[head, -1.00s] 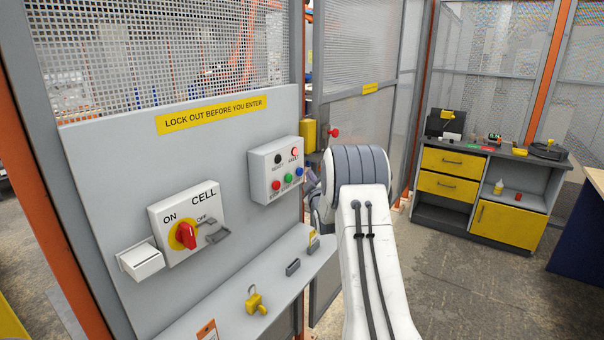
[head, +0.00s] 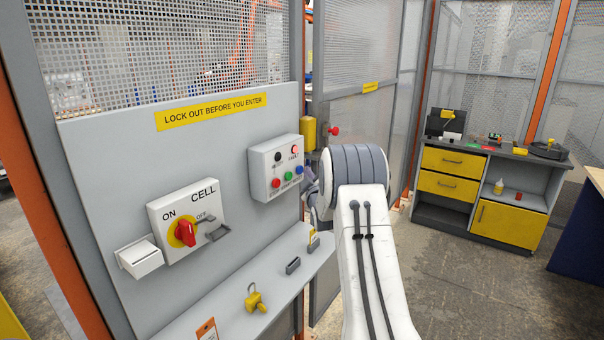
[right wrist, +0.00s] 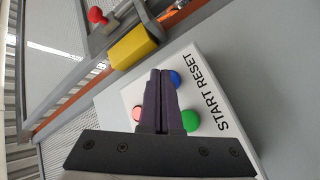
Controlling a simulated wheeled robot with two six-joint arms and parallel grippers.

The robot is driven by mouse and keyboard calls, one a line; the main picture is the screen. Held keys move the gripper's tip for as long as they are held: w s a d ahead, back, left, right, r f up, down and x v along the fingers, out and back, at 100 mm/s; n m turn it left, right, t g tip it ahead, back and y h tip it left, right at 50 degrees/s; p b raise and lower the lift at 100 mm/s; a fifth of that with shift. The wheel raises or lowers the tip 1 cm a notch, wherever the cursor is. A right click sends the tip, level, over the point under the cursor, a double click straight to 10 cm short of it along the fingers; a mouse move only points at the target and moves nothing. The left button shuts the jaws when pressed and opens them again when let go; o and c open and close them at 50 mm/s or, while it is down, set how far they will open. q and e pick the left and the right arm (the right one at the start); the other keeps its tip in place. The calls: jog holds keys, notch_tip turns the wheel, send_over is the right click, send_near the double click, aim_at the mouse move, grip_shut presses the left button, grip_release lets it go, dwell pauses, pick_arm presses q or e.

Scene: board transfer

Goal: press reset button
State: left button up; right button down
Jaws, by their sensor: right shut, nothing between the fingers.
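The control box (head: 257,172) on the grey panel carries a blue button (head: 299,170), a green button (head: 288,176) and a red button (head: 276,183) in its lower row. In the right wrist view the blue button (right wrist: 175,77) sits by the word RESET and the green one (right wrist: 190,120) by START. My right gripper (right wrist: 160,73) is shut and empty, its fingertips close beside the blue button in that view; I cannot tell whether they touch the box. In the head view my right arm mostly hides this gripper. My left gripper is out of view.
A red fault lamp (head: 294,149) and a black button (head: 278,157) are higher on the box. Left of it is the red rotary switch (head: 185,232). A shelf (head: 230,300) below holds a yellow padlock (head: 255,300).

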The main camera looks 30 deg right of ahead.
jog(key=shift+w+a, duration=0.2)
jog(key=shift+w, duration=0.2)
dwell(0.8)
jog(key=shift+s+d+b, duration=0.1)
jog(key=shift+b, duration=0.25)
jog(key=shift+s+d+b, duration=0.25)
jog(key=shift+s+b, duration=0.15)
jog(key=shift+s, duration=0.3)
jog(key=shift+s+d+b, duration=0.3)
jog(key=shift+s, duration=0.45)
jog(key=shift+s+d+b, duration=0.35)
jog(key=shift+s, duration=0.45)
jog(key=shift+s+d+b, duration=0.3)
jog(key=shift+s, duration=0.45)
